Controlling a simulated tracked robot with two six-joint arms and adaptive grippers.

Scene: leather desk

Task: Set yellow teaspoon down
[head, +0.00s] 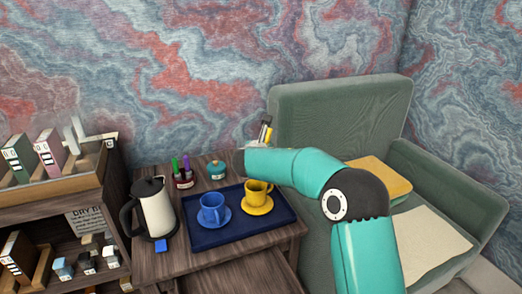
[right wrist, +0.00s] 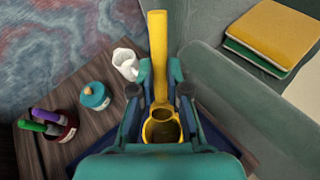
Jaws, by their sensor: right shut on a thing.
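My right gripper (right wrist: 161,88) is shut on the yellow teaspoon (right wrist: 158,45), whose long handle points up and away in the right wrist view. In the right wrist view the yellow cup (right wrist: 160,130) lies below the gripper. I cannot tell whether spoon and cup touch. My left gripper is not in view.
A blue cup (head: 213,208) on a blue saucer stands left of the yellow cup. A kettle (head: 157,208), a pen holder (head: 184,181) and a teal pot (head: 216,170) stand nearby. A white vessel (right wrist: 126,64) is beside the gripper. An armchair (head: 340,115) stands right.

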